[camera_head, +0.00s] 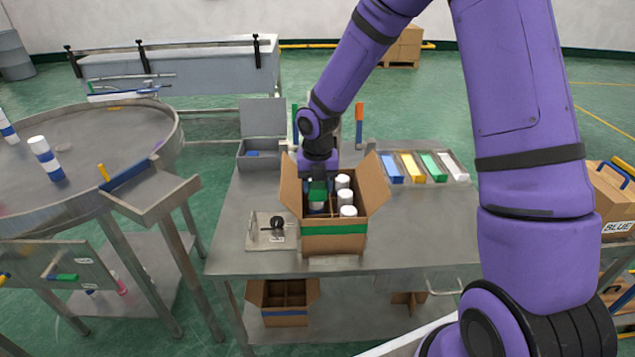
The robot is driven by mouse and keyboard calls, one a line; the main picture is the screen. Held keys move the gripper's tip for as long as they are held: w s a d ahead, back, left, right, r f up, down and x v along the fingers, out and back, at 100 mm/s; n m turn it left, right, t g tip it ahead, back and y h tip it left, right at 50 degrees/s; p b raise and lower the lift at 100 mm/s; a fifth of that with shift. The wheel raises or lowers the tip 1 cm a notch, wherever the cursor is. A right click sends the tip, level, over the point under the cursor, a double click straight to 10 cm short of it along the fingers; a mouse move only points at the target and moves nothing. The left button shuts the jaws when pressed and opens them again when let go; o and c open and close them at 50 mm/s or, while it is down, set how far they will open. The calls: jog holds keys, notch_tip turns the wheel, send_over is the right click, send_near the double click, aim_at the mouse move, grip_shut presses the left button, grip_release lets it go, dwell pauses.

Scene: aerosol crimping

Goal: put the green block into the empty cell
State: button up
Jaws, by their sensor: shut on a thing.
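My gripper (317,181) points down into the open cardboard box (334,243) with a green band, which stands on the steel table. It is shut on the green block (318,192), held at the left part of the box, at about the height of the rim. Three white-topped cans (345,196) stand along the right side of the divided box. Something pale shows just below the green block. The cell floor under the gripper is hidden, so I cannot tell whether the block touches anything there.
The box flaps (373,183) stand open around my gripper. A tray of blue, yellow, green and white pieces (421,167) lies right. A grey open bin (262,153) stands behind left, and a small plate with a black part (271,229) lies left. The table (420,235) is clear at front right.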

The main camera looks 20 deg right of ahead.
jog(key=shift+f, duration=5.5)
jog(key=o, duration=1)
notch_tip(320, 180, up, 11)
jog(key=shift+d+f, duration=0.1)
